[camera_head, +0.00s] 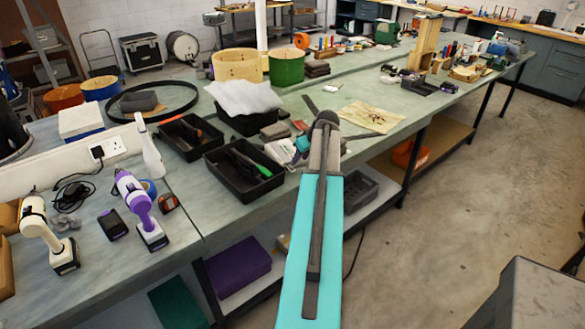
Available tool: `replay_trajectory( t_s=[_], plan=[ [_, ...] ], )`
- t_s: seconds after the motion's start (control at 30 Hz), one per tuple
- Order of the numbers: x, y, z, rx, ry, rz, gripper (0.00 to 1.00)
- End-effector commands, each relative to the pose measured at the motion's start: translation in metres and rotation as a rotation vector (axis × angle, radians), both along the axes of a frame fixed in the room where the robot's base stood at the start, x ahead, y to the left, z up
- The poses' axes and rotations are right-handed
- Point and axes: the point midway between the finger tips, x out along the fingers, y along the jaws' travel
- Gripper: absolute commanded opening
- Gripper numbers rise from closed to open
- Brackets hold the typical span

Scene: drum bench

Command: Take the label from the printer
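My arm (312,240) reaches up the middle of the picture, with a teal link ending in a dark joint (326,119) over the bench. I cannot clearly pick out a printer or a label. Small white and teal items (283,150) lie just left of the arm, beside the front black tray, too small to identify.
Two black trays (247,183) (187,138) hold tools on the bench (225,205). A purple-and-white drill (138,205) and a cream drill (45,232) stand at left. Wooden (237,67) and green (286,68) drum shells stand farther back.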

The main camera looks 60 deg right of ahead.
Motion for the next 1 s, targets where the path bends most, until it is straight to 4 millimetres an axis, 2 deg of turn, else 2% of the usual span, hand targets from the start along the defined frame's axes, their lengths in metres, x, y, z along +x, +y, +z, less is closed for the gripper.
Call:
replay_trajectory(
  t_s=[1.0],
  plan=[
    [0.031,-0.014,-0.057,0.000,0.000,-0.002,0.30]
  ],
)
